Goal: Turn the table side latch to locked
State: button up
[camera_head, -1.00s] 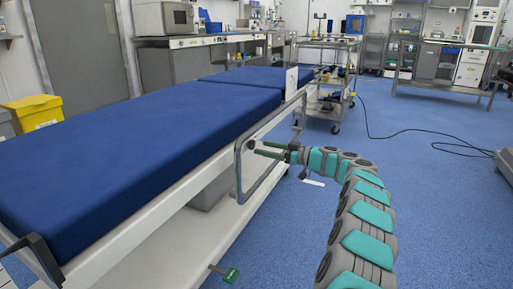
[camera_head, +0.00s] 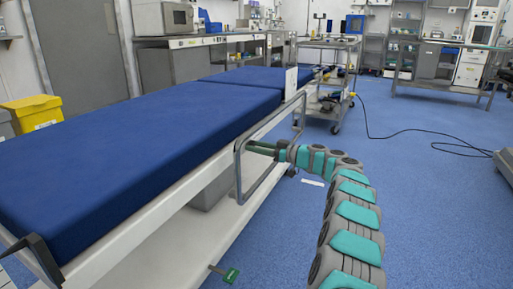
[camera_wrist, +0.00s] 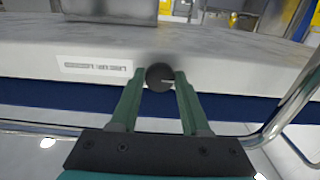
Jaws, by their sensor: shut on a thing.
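The side latch is a small dark round knob (camera_wrist: 160,77) with a pale line mark on its face, on the pale side of the operating table (camera_head: 165,209). In the wrist view the line points roughly to the right. My gripper (camera_head: 250,146) reaches to the table side from the right, by the metal side rail. Its two green fingers stand on either side of the knob, shut on it. In the head view the fingers hide the knob.
A bent metal side rail (camera_head: 239,178) stands close around my gripper; it also shows in the wrist view (camera_wrist: 289,103). A label plate (camera_wrist: 95,67) is beside the knob. A steel cart (camera_head: 327,93) stands beyond the table.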

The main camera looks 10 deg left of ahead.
grip_shut()
jog(key=shift+m+b, duration=0.3)
jog(key=shift+m, duration=0.1)
jog(key=m+p, duration=0.3)
jog(key=m, duration=1.4)
jog(key=shift+r+p, duration=0.15)
jog(key=shift+p, duration=0.2)
dwell(0.3)
jog(key=o, duration=0.7)
grip_release()
